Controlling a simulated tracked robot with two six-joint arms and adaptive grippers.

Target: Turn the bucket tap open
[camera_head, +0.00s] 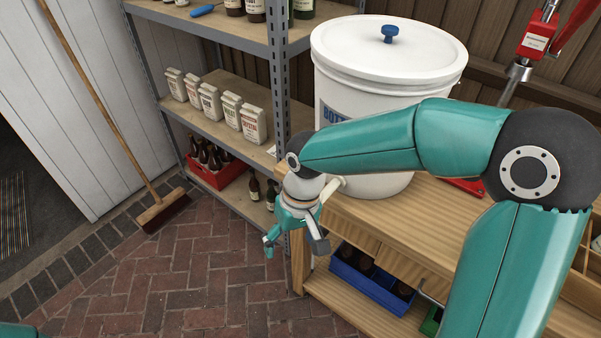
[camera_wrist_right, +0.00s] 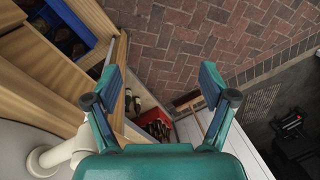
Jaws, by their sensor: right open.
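The white bucket (camera_head: 335,82) with a blue-knobbed lid stands on the wooden workbench (camera_head: 440,215). My right arm crosses in front of it and hides much of its front. The cream bucket tap (camera_head: 332,188) shows only partly, just behind my right wrist. In the right wrist view the cream tap (camera_wrist_right: 62,154) is at the lower left, outside my jaws; how far it is turned I cannot tell. My right gripper (camera_head: 294,246) is open and empty, pointing down past the bench's edge. Its two fingers (camera_wrist_right: 160,84) stand wide apart in the wrist view. My left gripper is not visible.
A metal shelf (camera_head: 222,28) with bottles and paper bags stands behind, left of the bucket. A red crate (camera_head: 218,176) of bottles is on its lower shelf. A blue crate (camera_head: 345,282) sits under the bench. A broom (camera_head: 110,120) leans on the left wall. The brick floor is clear.

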